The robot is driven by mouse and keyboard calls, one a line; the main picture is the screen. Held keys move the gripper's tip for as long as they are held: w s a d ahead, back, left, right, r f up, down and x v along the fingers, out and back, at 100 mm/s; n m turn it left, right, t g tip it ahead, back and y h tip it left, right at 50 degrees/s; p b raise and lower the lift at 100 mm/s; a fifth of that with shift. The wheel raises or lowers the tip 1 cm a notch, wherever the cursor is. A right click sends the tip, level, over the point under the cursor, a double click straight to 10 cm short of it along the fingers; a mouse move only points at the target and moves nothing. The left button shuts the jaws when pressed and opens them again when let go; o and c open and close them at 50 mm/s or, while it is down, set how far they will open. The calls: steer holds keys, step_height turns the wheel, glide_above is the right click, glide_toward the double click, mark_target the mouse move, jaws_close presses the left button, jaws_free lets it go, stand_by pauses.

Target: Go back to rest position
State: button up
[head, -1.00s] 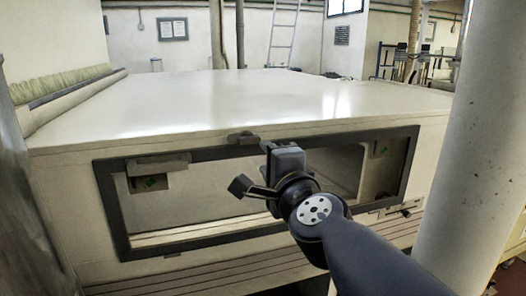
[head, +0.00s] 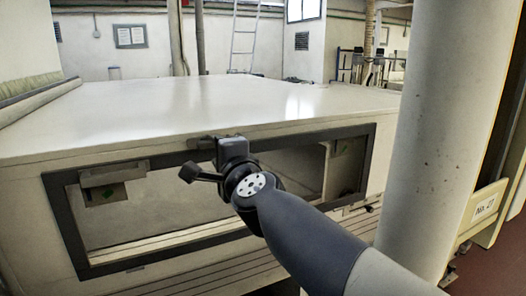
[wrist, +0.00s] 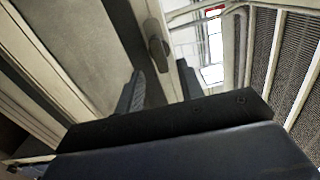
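My gripper (head: 232,150) is in front of the upper edge of the dark window frame on the pale tunnel housing (head: 150,120). In the wrist view my gripper (wrist: 162,88) shows two dark fingers spread apart with nothing held between them. A small dark handle (wrist: 158,46) on the housing edge lies beyond the fingers, in line with the gap. In the head view the handle (head: 204,142) sits just left of my gripper. Whether a finger touches the housing cannot be told. My arm reaches in from the lower right.
A thick pale pillar (head: 432,130) stands close on the right, near my forearm. The window (head: 60,215) in the housing front has a dark rim. A ladder (head: 243,40) leans at the back wall. Some floor (head: 490,270) shows at the lower right.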

steer(key=shift+x, duration=2.35)
steer(key=shift+s, duration=0.15)
glide_toward(211, 144)
steer(key=x, duration=0.9)
steer(key=shift+w+f, duration=0.2)
steer(key=shift+w, duration=0.25)
steer(key=n, duration=0.3)
steer(key=shift+s+d+r, duration=0.1)
steer(key=shift+s+r, duration=0.05)
steer(key=shift+s, duration=0.05)
steer(key=n, duration=0.4)
steer(key=shift+p, duration=0.4)
steer(key=shift+r+n, duration=0.1)
steer(key=shift+n, duration=1.7)
